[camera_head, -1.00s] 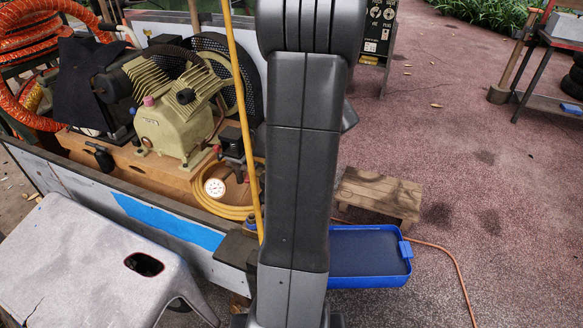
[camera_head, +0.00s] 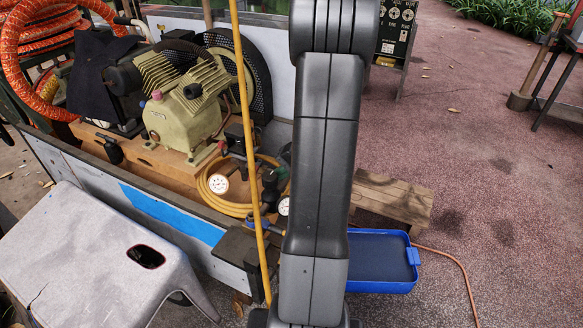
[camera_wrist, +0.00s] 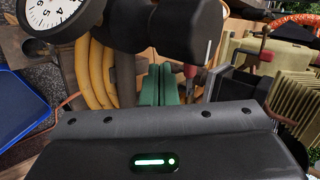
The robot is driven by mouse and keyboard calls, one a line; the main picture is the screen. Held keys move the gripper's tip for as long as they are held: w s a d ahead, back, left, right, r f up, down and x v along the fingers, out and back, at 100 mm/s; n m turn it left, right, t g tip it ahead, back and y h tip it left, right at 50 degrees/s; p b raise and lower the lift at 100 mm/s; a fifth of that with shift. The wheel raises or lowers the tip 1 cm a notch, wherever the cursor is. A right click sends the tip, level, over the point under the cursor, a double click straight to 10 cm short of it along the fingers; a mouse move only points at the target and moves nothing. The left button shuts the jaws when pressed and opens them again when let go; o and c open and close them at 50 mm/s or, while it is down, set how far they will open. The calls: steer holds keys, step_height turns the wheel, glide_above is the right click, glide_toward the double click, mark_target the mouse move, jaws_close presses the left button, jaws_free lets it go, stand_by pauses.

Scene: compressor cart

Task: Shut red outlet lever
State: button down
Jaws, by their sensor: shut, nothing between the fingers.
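A small red piece (camera_wrist: 190,71) shows in the wrist view, just right of my fingertips and partly behind a black cylindrical fitting (camera_wrist: 180,30). I cannot tell whether it is the outlet lever. No red lever is clear in the head view, where my arm covers part of the cart. My gripper (camera_wrist: 159,82) shows in the wrist view as two green fingers side by side, shut and empty, pointing into the pipework near the yellow hose. A white-faced gauge (camera_wrist: 55,14) is at upper left; it also shows beside my arm in the head view (camera_head: 284,207).
The compressor (camera_head: 182,115) stands on the cart, with coiled yellow hose (camera_head: 225,206) and another gauge (camera_head: 219,184) nearby. A yellow upright pole (camera_head: 244,90) stands left of my arm. A grey stool (camera_head: 90,250), blue tray (camera_head: 383,287) and wooden step (camera_head: 395,203) surround it. Open ground lies right.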

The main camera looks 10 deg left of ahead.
mark_target(254, 173)
steer(key=shift+w+a+r, duration=0.1)
steer(key=shift+w+a, duration=0.05)
steer(key=shift+a, duration=0.7)
steer(key=shift+w+a+r, duration=0.1)
steer(key=shift+a, duration=0.75)
